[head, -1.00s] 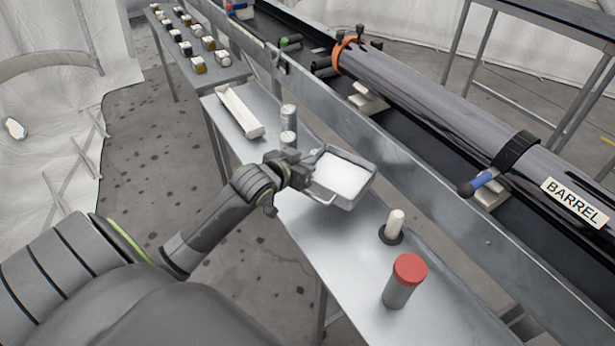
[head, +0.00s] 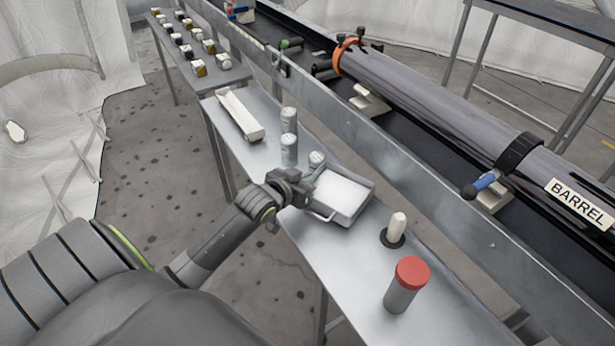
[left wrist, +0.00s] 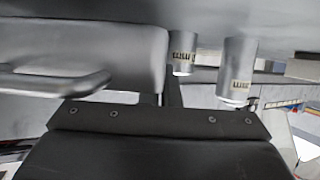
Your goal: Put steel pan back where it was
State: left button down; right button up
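The steel pan (head: 361,206), a shallow rectangular tray with a white inside and wire handle, is over the narrow metal table, low at its surface; I cannot tell whether it touches. My left gripper (head: 300,187) is at the pan's left side and appears shut on its edge. The left wrist view shows the pan's grey wall (left wrist: 120,50) and handle (left wrist: 65,82) close to my gripper (left wrist: 172,88); the exact finger contact is hidden. My right gripper is not in view.
Grey canisters (head: 289,150) stand behind the pan, with a small one (head: 316,159) close to it. A white stick in a dark base (head: 396,228) and a red-capped cylinder (head: 403,286) stand in front. A long white tray (head: 240,114) lies farther back; a metal rail runs alongside.

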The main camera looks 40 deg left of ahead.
pick_arm(q)
jog(key=shift+f, duration=0.1)
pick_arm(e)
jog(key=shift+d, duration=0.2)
pick_arm(q)
jog(key=c, duration=1.7)
grip_release()
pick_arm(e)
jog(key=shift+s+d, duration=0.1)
